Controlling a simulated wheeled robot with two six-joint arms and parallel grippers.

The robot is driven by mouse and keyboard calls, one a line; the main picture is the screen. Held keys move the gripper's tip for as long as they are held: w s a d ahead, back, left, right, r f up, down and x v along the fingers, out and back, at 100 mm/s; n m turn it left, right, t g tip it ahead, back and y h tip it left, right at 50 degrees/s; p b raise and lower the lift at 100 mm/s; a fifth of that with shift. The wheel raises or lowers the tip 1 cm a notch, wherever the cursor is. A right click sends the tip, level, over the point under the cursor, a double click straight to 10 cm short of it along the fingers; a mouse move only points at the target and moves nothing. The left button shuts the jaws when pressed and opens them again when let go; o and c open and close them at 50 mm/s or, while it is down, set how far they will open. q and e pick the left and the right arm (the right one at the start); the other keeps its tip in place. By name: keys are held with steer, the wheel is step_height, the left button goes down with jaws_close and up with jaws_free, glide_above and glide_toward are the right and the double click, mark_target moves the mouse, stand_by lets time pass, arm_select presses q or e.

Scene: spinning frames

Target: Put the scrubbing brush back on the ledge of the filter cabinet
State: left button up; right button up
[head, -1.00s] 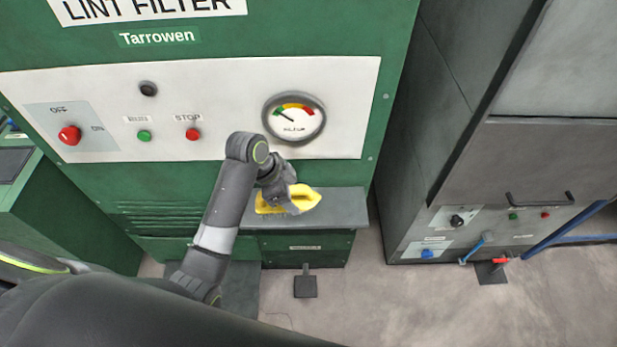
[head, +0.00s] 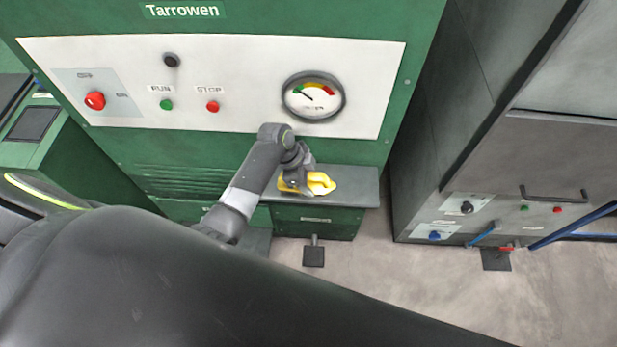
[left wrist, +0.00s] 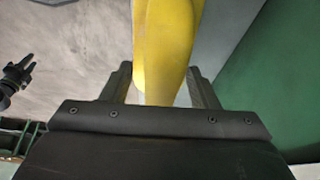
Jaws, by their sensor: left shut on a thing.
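The yellow scrubbing brush (head: 321,184) is in my left gripper (head: 297,184), over the grey ledge (head: 358,184) of the green filter cabinet (head: 360,148). I cannot tell whether it touches the ledge. In the left wrist view the brush's yellow body (left wrist: 164,50) stands between the two fingers of the left gripper (left wrist: 160,85), which are shut on it. The brush's bristles are hidden now. A dark pronged shape at the left edge of that view looks like my right gripper (left wrist: 18,74); its jaws are too small to judge.
The cabinet's white panel (head: 240,110) with a gauge (head: 313,96) and buttons rises behind the ledge. A pedal (head: 314,256) is on the floor below. A grey machine (head: 425,150) with a handle and blue pipes stands to the right. Bare floor lies between them.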

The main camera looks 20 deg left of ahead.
arm_select(q)
steer(key=shift+f, duration=0.2)
steer(key=shift+f, duration=0.15)
steer(key=o, duration=1)
steer(key=shift+c, duration=0.2)
steer(key=shift+r, duration=0.25)
steer(key=b+v, duration=0.1)
steer(key=v, duration=1.1)
